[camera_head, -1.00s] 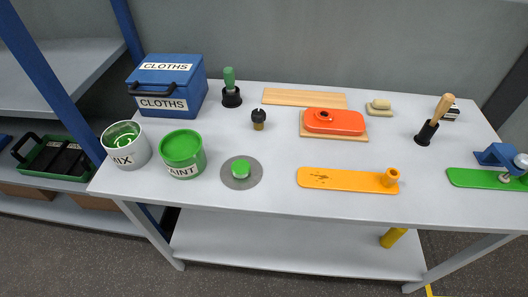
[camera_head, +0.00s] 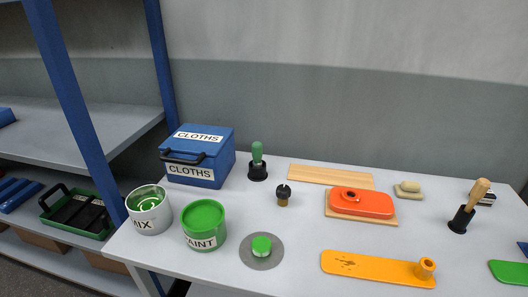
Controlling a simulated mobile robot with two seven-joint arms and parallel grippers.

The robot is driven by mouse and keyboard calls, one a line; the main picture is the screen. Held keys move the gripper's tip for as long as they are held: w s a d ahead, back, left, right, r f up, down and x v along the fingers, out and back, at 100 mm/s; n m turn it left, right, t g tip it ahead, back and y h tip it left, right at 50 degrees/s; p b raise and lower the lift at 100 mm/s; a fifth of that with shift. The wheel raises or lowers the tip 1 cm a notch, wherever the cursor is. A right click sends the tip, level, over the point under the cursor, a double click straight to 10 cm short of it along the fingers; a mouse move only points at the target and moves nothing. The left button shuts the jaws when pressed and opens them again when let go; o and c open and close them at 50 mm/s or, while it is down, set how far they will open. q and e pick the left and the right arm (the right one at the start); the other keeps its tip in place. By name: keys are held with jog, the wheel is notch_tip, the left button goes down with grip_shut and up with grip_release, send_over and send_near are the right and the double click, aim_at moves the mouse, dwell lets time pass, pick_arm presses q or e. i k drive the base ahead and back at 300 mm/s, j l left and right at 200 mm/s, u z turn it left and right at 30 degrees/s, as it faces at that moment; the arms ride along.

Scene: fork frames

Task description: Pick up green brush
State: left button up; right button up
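The green brush (camera_head: 257,151) stands upright with its green handle up in a black holder (camera_head: 258,172) on the table. It is just right of the blue cloths box (camera_head: 223,153) and near the table's back edge. Its bristles are hidden in the holder. Neither of my grippers is in view.
On the grey table (camera_head: 297,229) are a mix can (camera_head: 150,222), a green paint can (camera_head: 204,240), a grey disc (camera_head: 261,262), a small dark knob (camera_head: 283,190), an orange block (camera_head: 361,203), a yellow board (camera_head: 370,267) and a wooden-handled brush (camera_head: 478,192). A shelf (camera_head: 60,135) stands at left.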

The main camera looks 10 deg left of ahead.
aim_at(256, 147)
jog(key=z, duration=1.1)
jog(key=u, duration=1.5)
jog(key=i+l, duration=0.1)
jog(key=l, duration=0.35)
jog(key=l+u, duration=0.15)
jog(key=u, duration=1.45)
